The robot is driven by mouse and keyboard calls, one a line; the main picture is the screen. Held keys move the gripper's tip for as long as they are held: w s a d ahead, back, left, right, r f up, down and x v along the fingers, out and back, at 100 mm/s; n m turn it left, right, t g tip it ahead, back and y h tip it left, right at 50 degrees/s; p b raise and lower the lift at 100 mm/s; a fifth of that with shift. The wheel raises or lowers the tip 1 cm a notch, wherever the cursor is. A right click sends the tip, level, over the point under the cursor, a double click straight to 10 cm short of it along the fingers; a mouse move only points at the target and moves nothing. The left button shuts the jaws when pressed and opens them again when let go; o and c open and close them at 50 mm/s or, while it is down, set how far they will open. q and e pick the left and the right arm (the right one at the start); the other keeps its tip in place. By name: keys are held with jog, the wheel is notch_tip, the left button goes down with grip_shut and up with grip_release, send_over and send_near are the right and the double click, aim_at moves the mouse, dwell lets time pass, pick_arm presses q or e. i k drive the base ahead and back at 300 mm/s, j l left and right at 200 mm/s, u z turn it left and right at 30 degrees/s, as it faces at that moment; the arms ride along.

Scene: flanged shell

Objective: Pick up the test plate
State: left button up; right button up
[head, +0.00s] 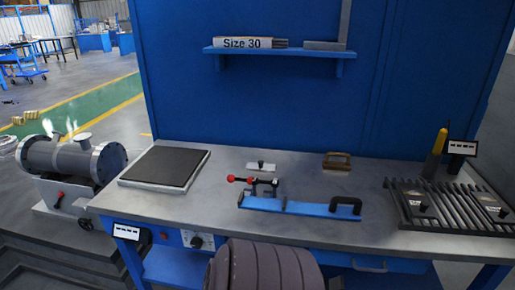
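I cannot tell for certain which thing is the test plate. Two small dark plates with light labels lie on the slatted rack at the right of the workbench, one on the left of the rack (419,204) and one on the right (491,206). A larger flat dark square plate with a pale edge (164,166) lies at the left of the bench top. Neither of my grippers shows in the head view.
The grey workbench (225,210) carries a blue clamp fixture (300,207) with a red-knobbed lever, and a brown handled block (337,161). The slatted rack (455,208) has a yellow-handled tool (438,145) behind it. A flanged shell (70,158) stands left. A blue shelf (280,51) hangs above.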

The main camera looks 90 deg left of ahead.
aim_at(260, 166)
jog(key=u, duration=2.75)
jog(key=i+j, duration=0.1)
jog(key=j, duration=0.3)
jog(key=i+j+z, duration=0.1)
jog(key=j, duration=0.35)
jog(key=i+j, duration=0.15)
jog(key=j, duration=0.25)
jog(key=i+j+z, duration=0.1)
jog(key=j, duration=0.35)
